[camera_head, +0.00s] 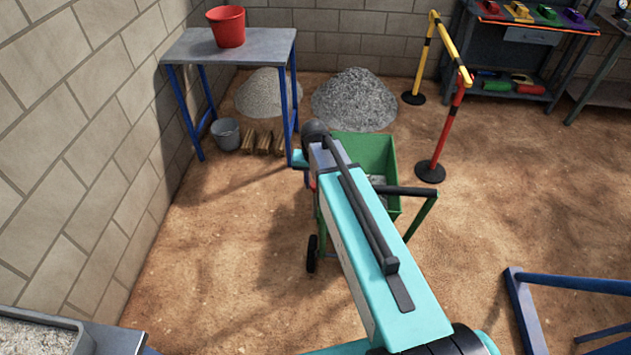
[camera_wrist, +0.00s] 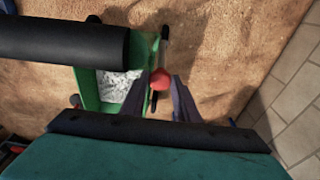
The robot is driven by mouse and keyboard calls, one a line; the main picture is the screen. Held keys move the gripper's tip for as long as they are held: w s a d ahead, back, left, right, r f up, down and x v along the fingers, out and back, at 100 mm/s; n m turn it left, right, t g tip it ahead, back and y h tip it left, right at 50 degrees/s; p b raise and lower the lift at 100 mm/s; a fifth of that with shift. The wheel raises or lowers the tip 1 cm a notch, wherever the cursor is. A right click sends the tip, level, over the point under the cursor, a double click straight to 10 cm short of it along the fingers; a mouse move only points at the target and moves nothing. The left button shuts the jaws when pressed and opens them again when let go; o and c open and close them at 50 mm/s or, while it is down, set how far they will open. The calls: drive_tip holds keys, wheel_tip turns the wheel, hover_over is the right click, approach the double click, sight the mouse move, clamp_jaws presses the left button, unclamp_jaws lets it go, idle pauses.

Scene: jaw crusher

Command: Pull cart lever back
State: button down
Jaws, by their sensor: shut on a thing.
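The green cart (camera_head: 368,150) stands on the dirt floor in the head view, partly hidden behind my arm. Its bin holds some grey gravel, and its black handle bar (camera_head: 408,191) sticks out to the right. In the wrist view the cart (camera_wrist: 88,95) is at the left, with the thick black handle bar (camera_wrist: 70,42) across the upper left. The cart lever shows a red knob (camera_wrist: 161,77) beside the bin. My gripper (camera_wrist: 162,90) is shut on the lever at this knob. My arm hides most of the lever and gripper in the head view.
A blue-legged table (camera_head: 270,42) with a red bucket (camera_head: 227,27) stands at the back left. Gravel piles (camera_head: 354,100) lie behind the cart. A yellow and red barrier (camera_head: 459,100) stands to the right. A blue frame (camera_head: 570,283) is at lower right. A block wall borders the left.

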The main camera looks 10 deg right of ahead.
drive_tip(key=shift+s+a, duration=0.2)
drive_tip(key=shift+s, duration=0.4)
drive_tip(key=c, duration=1.4)
unclamp_jaws()
drive_tip(key=shift+w, duration=0.1)
drive_tip(key=shift+r, duration=0.1)
drive_tip(key=shift+s+a+r+b, duration=0.1)
drive_tip(key=shift+s+r+b, duration=0.3)
drive_tip(key=shift+r, duration=1.85)
drive_tip(key=shift+s+a+r+b, duration=0.15)
drive_tip(key=shift+r+b, duration=0.4)
drive_tip(key=shift+r, duration=1.7)
drive_tip(key=shift+s+r+b, duration=0.35)
drive_tip(key=shift+r+b, duration=0.15)
drive_tip(key=shift+r, duration=1.75)
